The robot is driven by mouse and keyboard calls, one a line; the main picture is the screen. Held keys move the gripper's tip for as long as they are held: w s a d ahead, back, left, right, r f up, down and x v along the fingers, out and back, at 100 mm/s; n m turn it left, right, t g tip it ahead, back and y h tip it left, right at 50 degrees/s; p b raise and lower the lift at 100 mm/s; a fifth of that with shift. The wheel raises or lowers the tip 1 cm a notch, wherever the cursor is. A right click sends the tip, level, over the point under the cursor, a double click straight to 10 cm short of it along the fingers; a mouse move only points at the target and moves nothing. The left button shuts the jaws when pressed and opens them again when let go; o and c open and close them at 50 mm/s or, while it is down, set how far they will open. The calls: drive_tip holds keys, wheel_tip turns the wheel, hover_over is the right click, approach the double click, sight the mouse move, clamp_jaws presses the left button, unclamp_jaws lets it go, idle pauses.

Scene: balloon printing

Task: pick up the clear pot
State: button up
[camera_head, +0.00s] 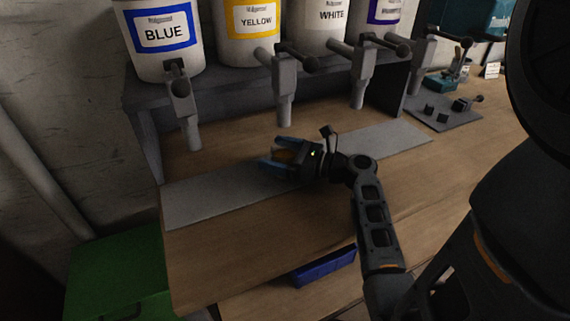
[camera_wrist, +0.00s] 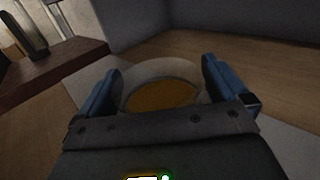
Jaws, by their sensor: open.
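The clear pot (camera_wrist: 160,68) is in the wrist view, a round pale rim with orange-brown showing inside it. It stands between the two blue fingers of my gripper (camera_wrist: 158,82), which are open, one on each side. I cannot tell whether either finger touches it. The near part of the pot is hidden by the gripper body. In the head view my gripper (camera_head: 273,155) is low over the grey mat, pointing left, and the pot (camera_head: 288,156) shows as a small orange-brown patch between the fingers.
A grey mat (camera_head: 205,198) runs along the wooden table. Behind it a dark shelf (camera_head: 235,92) holds paint buckets marked BLUE (camera_head: 165,40), YELLOW (camera_head: 252,30) and WHITE (camera_head: 322,28), with taps hanging in front. A blue tray (camera_head: 324,267) and green bin (camera_head: 115,275) are nearer.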

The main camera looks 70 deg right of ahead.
drive_tip(key=shift+c, duration=0.2)
drive_tip(key=c, duration=1)
drive_tip(key=shift+c, duration=1)
drive_tip(key=shift+r, duration=0.15)
